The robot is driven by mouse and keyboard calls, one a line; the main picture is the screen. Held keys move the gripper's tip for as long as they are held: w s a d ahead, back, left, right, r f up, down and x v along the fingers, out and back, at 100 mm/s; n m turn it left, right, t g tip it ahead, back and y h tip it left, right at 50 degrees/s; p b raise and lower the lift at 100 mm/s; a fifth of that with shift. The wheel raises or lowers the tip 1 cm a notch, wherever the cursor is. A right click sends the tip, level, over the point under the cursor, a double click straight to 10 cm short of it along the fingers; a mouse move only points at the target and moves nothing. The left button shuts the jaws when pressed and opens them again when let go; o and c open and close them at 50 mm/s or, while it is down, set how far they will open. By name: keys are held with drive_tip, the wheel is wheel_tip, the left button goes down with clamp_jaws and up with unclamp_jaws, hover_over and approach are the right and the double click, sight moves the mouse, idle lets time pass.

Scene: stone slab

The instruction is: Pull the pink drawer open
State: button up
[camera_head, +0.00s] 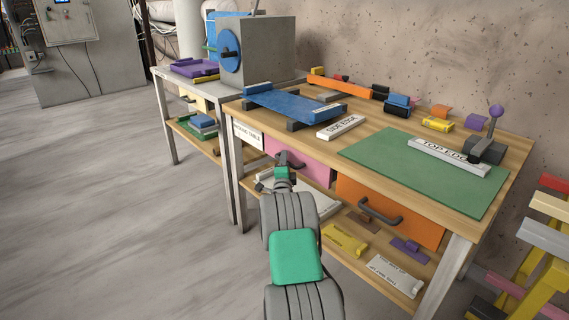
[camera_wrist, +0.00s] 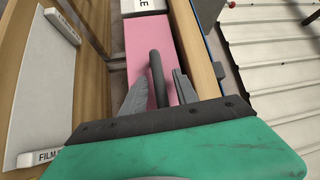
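The pink drawer (camera_head: 308,168) sits under the wooden tabletop and looks closed, its front about flush beside the orange drawer. Its dark handle (camera_head: 296,160) is partly hidden by my gripper (camera_head: 283,172). In the wrist view the pink front (camera_wrist: 148,38) fills the upper middle, with the handle (camera_wrist: 157,77) standing out from it. My gripper (camera_wrist: 160,78) is open, its two grey fingers on either side of the handle. The handle lies nearer the right finger; I cannot tell whether they touch.
The orange drawer (camera_head: 365,212) with its own dark handle is to the right. A lower shelf (camera_head: 345,262) holds a yellow block, purple pieces and white labelled pieces. The tabletop carries a green mat (camera_head: 385,158) and a blue board (camera_head: 300,102). Floor at left is clear.

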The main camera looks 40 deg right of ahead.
drive_tip(key=shift+c, duration=0.5)
clamp_jaws()
idle(0.7)
